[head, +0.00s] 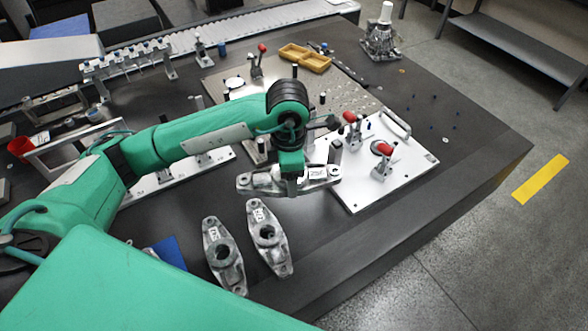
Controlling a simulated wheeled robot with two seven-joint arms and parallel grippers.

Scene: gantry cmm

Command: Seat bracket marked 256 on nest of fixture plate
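My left gripper (291,182) comes in from the left and points down. It appears shut on the middle of a grey metal bracket (257,181), which lies crosswise with a white label on its right half. The label is too small to read. The bracket's right end overlaps the left edge of the white fixture plate (411,172) in the picture; I cannot tell its height. The plate carries red-handled clamps (383,161) and a metal handle; the nest is not clearly visible. Two similar labelled brackets, one left (223,258) and one right (267,237), lie on the dark table. My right gripper is not in view.
A white frame (75,150) and a red cup (20,147) are at left. The dark table (465,150) is mostly clear at right.

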